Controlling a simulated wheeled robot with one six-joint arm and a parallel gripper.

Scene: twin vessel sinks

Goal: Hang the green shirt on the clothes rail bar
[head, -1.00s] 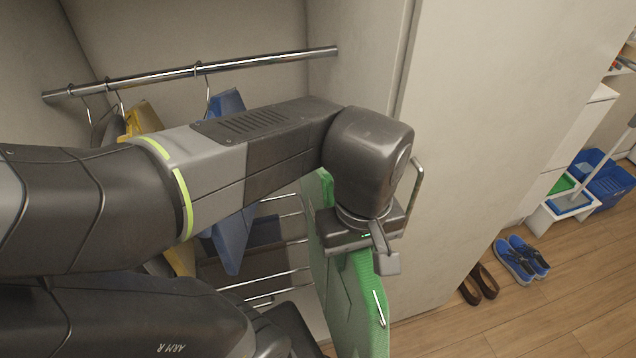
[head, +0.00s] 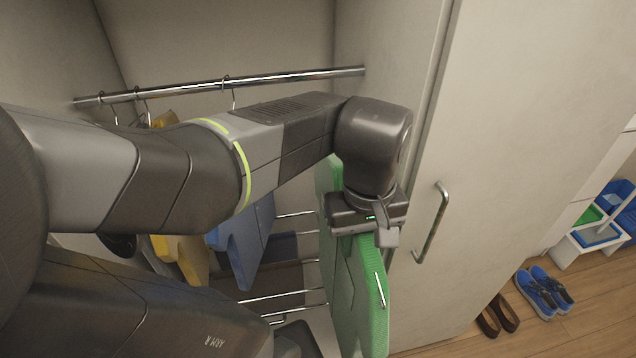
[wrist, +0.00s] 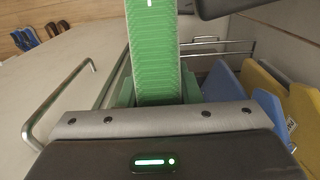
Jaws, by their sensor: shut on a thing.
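The green shirt (head: 348,290) hangs below my gripper (head: 366,232) in the head view, to the right of the hanging clothes and in front of the wardrobe opening. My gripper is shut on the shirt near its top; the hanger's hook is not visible. In the wrist view the green shirt (wrist: 153,60) runs up from the middle of my gripper (wrist: 155,98). The clothes rail bar (head: 290,77) is a chrome tube across the wardrobe, higher in the picture than my gripper. My arm hides what lies below its middle.
A blue garment (head: 245,245) and a yellow garment (head: 180,255) hang at the left of the bar. The bar's right stretch looks free. The wardrobe door (head: 500,130) with its metal handle (head: 432,222) stands close right of my gripper. Wire shelves (head: 285,298) lie below.

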